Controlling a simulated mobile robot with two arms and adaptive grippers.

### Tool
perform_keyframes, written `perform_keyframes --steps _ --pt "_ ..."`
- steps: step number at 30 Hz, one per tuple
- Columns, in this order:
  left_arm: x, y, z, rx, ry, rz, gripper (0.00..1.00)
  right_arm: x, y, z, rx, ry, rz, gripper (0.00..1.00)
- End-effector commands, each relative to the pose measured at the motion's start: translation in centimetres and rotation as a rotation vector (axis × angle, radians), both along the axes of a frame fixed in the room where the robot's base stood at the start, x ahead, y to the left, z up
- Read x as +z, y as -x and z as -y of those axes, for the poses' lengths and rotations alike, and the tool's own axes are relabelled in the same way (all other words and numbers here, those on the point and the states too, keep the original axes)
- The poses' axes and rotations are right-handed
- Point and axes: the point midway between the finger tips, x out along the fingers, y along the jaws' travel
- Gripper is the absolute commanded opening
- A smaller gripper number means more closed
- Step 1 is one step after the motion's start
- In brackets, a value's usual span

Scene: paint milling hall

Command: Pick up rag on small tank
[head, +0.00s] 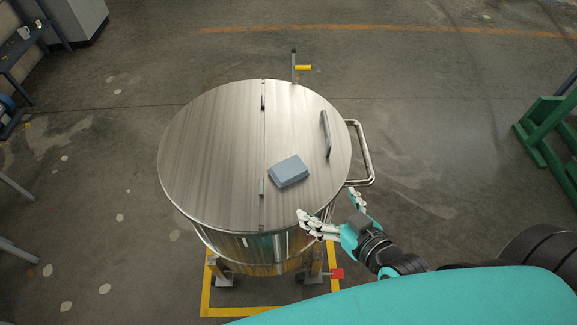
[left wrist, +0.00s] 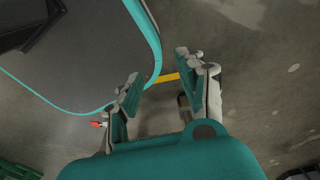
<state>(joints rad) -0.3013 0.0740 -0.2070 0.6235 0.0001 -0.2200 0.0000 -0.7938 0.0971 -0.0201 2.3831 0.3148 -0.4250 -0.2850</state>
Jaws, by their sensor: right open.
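The rag (head: 289,171) is a folded blue-grey block in the head view. It lies flat on the right half of the steel lid of the small tank (head: 210,150). My right gripper (head: 330,207) is open and empty, at the lid's lower right edge, below and to the right of the rag and apart from it. My left gripper (left wrist: 158,72) shows only in the left wrist view. Its fingers are spread with nothing between them, above the floor. The rag is not visible in that view.
The lid has an upright handle (head: 326,134) right of the rag and hinges along its middle seam. A bent tube handle (head: 366,155) sticks out from the tank's right side. A yellow-handled valve (head: 303,67) stands behind. A green frame (head: 550,130) is at far right.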

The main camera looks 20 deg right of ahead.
Motion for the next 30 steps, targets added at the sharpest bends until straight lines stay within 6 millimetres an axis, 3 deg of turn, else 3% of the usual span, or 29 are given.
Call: perform_keyframes --steps 13,23,30 --pt "1.9 -0.3 -0.7 0.005 -0.008 0.003 0.4 -3.1 -8.5 -1.8 -0.001 -0.005 0.003 1.0" --pt "2.5 -0.1 -1.0 0.007 -0.013 0.0 0.4 -4.3 -11.1 -2.4 -0.001 -0.003 0.002 1.0" --pt "3.5 0.1 -1.0 0.006 -0.011 -0.003 0.4 -5.4 -14.4 -3.2 -0.001 -0.003 0.002 1.0"
